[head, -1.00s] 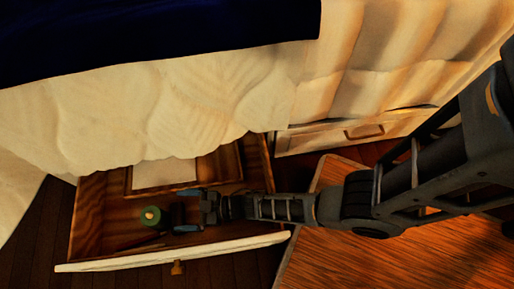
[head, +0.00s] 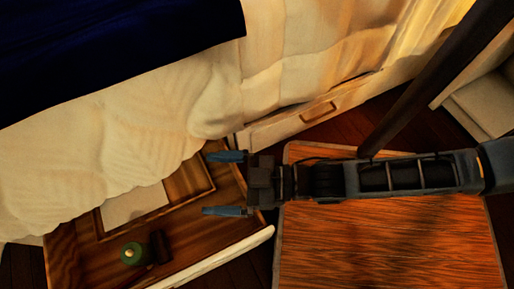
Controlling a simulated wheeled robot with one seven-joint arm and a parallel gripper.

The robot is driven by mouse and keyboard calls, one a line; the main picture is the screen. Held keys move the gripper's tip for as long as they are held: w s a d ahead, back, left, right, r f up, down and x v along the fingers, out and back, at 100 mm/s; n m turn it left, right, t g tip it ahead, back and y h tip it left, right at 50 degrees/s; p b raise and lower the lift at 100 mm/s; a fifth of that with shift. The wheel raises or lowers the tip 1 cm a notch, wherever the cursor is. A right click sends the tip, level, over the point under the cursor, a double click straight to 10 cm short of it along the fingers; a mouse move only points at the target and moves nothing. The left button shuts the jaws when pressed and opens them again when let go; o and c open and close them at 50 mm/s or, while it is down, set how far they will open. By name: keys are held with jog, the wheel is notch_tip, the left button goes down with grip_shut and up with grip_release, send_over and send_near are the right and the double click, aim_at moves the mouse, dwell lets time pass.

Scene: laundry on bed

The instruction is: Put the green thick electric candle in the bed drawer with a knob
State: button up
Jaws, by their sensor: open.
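The green thick candle (head: 133,254) stands inside the open bed drawer (head: 215,226), on the drawer's bottom towards its left part. My gripper (head: 226,183) is open and empty, with its two blue fingers spread, over the right end of the drawer. It is apart from the candle, to the upper right of it. The drawer's knob is not in view; the lower edge of the frame cuts off part of the drawer.
A dark object (head: 160,247) lies right beside the candle, and a framed pale panel (head: 136,205) lies in the drawer. A wooden table (head: 390,245) stands to the right. A closed drawer with a handle (head: 318,112) is under the bed (head: 120,140).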

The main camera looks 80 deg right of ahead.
jog(key=s+d+r+m+g+h, duration=0.1)
jog(key=s+d+r+m+g, duration=0.1)
jog(key=s+r, duration=0.7)
jog(key=shift+s+r+g+h, duration=0.3)
jog(key=shift+r+h, duration=0.1)
jog(key=shift+r, duration=0.45)
jog(key=shift+a, duration=0.15)
